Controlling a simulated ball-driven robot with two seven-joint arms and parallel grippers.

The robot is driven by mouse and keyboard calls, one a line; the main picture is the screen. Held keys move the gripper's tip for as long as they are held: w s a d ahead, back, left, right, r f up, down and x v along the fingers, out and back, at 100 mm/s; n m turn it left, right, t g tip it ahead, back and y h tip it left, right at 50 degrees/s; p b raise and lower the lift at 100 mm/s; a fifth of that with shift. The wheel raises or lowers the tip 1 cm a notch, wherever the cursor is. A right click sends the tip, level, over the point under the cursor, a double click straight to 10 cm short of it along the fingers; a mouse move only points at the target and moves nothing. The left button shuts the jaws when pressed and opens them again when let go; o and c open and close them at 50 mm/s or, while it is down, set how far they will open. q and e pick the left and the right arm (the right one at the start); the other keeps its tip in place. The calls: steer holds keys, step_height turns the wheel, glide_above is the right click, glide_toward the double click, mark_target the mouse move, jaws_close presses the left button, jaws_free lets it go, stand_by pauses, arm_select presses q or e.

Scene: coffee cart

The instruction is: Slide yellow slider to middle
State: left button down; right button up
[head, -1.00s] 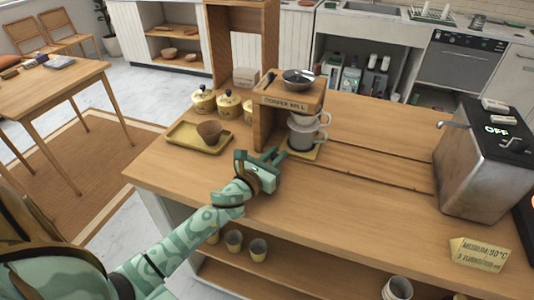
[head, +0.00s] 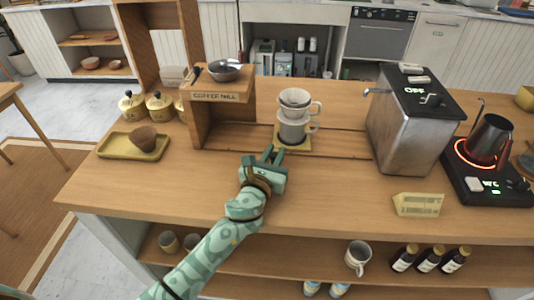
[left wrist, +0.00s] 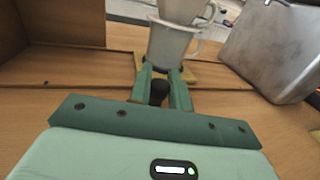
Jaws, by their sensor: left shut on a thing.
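The yellow slider (head: 301,148) is a flat plate on the counter's rail, to the right of the coffee mill stand (head: 219,97) and apart from it. A grey cup (head: 292,132) stands upright on it, with a white dripper (head: 295,102) on top. My left gripper (head: 273,155) is at the slider's front edge. In the left wrist view its fingers (left wrist: 160,82) close around a dark knob (left wrist: 158,92) in front of the slider (left wrist: 188,75), the cup behind. My right gripper is not in view.
The rail (head: 345,153) runs on right towards the metal boiler (head: 410,130). A yellow sign (head: 418,205) and a glowing hot plate with a kettle (head: 490,138) are farther right. A yellow tray with a bowl (head: 143,138) is left. The front counter is mostly clear.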

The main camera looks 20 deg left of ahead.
arm_select(q)
steer(key=c, duration=1.3)
jaws_free()
steer(key=shift+c, duration=0.2)
steer(key=shift+s, duration=0.45)
steer(key=s, duration=1.5)
steer(key=shift+s+a, duration=0.2)
steer(key=shift+s, duration=0.05)
steer(key=shift+f, duration=0.1)
